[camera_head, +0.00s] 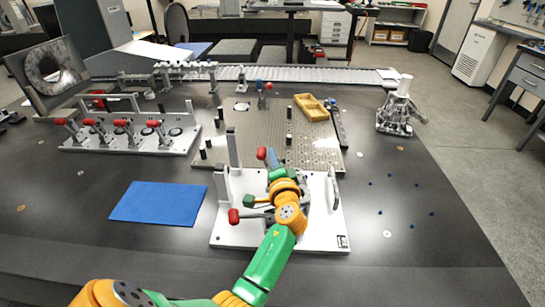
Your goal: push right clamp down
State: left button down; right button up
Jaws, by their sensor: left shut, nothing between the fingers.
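A white clamp fixture (240,237) stands on the dark table at the front middle. One red-handled clamp (234,215) is at its left, with its handle lying low toward the left. Another red handle tip (262,153) shows higher, just beside the far end of my left arm. The rest of that clamp is hidden, so I cannot tell for certain that it is the right clamp. My left gripper (271,163) is over the fixture, close to this red tip. It is shut and empty; contact cannot be told. My right gripper is not in view.
A blue mat (160,203) lies left of the fixture. A perforated plate (255,125) with posts and a yellow tray (312,108) is behind it. A white rack with several red-handled clamps (130,139) stands at back left. The table's right side is mostly clear.

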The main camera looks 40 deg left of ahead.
pick_arm(q)
jog(key=shift+s+a+n, duration=0.15)
jog(key=shift+a+n, duration=0.1)
jog(key=shift+n, duration=0.15)
